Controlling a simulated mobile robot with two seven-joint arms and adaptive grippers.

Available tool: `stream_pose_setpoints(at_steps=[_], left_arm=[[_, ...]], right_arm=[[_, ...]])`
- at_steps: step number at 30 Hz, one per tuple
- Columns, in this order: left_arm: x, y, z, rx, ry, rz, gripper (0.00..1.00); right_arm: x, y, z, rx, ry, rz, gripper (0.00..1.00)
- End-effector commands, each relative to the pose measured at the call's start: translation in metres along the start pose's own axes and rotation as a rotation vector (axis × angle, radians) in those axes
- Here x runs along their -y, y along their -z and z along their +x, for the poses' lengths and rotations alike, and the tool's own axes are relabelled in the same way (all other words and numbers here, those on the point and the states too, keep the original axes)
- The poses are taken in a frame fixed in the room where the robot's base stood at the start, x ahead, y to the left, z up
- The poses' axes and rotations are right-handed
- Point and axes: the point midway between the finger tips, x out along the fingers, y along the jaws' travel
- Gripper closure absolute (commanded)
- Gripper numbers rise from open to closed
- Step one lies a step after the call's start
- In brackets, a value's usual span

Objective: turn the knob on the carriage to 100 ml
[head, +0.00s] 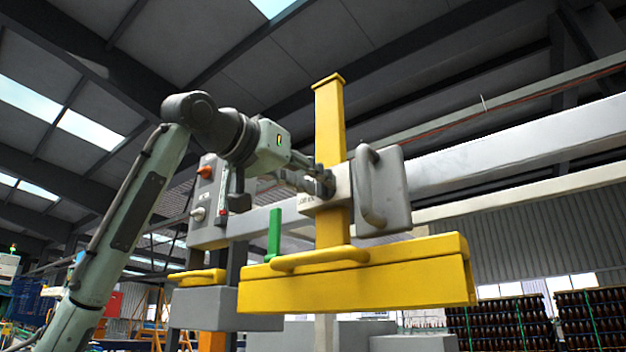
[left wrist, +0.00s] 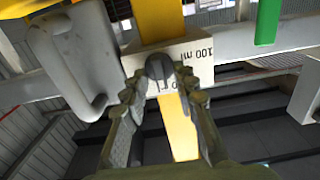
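The carriage (head: 341,188) is a pale box on the yellow upright post, with small dark lettering on its face. In the left wrist view the carriage (left wrist: 200,62) appears upside down, with "100 ml" printed beside the knob. The dark grey knob (left wrist: 159,68) sits on its face; a second marking below it is partly covered by the fingers. My left gripper (head: 322,184) is at the carriage's face. In the left wrist view its fingers (left wrist: 160,84) lie on both sides of the knob and appear to touch it. The knob's pointing direction is unclear. My right gripper is out of view.
A grey box with a curved handle (head: 396,190) stands right beside the carriage. A yellow beam with a handle (head: 370,283) lies below, and a green upright piece (head: 274,234) is at its left. A control box with an orange button (head: 208,200) is behind my arm.

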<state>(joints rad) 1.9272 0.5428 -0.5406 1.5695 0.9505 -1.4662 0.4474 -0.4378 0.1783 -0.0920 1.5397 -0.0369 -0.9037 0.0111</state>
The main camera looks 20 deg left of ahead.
Motion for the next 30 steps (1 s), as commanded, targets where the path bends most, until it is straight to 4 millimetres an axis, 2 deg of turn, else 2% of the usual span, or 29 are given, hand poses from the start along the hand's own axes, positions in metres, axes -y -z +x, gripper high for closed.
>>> stream_pose_setpoints(at_steps=[1, 6, 20, 26, 30], left_arm=[[0.000, 0.000, 0.000, 0.000, 0.000, 0.000, 0.82], [0.000, 0.000, 0.000, 0.000, 0.000, 0.000, 1.00], [0.000, -0.001, 0.000, 0.002, -0.001, -0.051, 1.00], [0.000, -0.002, 0.001, 0.002, -0.002, -0.170, 1.00], [0.000, -0.002, 0.000, 0.002, -0.003, -0.291, 1.00]], right_arm=[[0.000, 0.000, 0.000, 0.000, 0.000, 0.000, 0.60], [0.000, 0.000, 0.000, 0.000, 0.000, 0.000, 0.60], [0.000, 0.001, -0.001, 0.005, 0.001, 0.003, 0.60], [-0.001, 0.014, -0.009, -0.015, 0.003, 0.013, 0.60], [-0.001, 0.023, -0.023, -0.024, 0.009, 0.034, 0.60]])
